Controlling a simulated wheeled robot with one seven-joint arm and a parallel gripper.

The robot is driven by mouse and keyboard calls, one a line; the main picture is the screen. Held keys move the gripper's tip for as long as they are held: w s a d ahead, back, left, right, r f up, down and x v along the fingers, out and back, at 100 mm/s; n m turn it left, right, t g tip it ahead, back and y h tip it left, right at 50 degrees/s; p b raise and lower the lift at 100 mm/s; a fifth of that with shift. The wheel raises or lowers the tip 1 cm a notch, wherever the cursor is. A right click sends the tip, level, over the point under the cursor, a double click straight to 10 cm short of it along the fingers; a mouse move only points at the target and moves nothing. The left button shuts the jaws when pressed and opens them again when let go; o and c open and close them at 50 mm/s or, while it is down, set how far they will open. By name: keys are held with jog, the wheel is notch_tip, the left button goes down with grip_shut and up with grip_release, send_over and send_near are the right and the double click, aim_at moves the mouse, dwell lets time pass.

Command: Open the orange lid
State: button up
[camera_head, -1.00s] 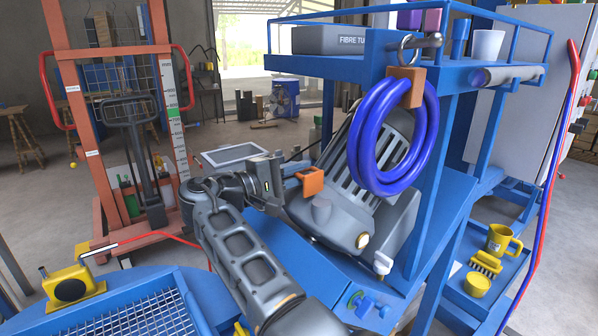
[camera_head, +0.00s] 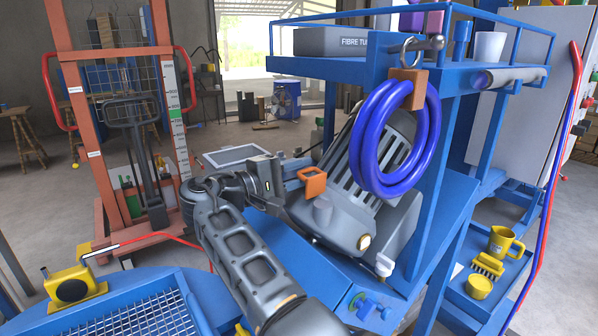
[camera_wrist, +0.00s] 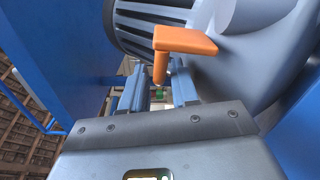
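The orange lid (camera_head: 314,174) is on the grey motor-like machine (camera_head: 340,215), by a grey knob-like stub. In the head view it stands tilted up, and its frame-like face shows. In the wrist view the orange lid (camera_wrist: 187,41) is a flat plate with a narrow orange part pointing down toward my fingertips. My gripper (camera_wrist: 158,78) has its two blue-grey fingers apart, one on each side of that narrow part, with gaps visible. I cannot tell whether either finger touches it. In the head view my gripper (camera_head: 283,175) is just left of the lid, its fingertips partly hidden.
A blue hose coil (camera_head: 395,138) hangs to the right above the machine. The blue stand (camera_head: 440,190) rises close by on the right. A yellow cup (camera_head: 503,242) sits on the lower right shelf. A yellow device (camera_head: 72,286) and mesh grid (camera_head: 130,322) are at lower left.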

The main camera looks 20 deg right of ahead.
jog(key=shift+s+d+f, duration=0.1)
jog(key=shift+d+f, duration=0.05)
jog(key=shift+f, duration=0.15)
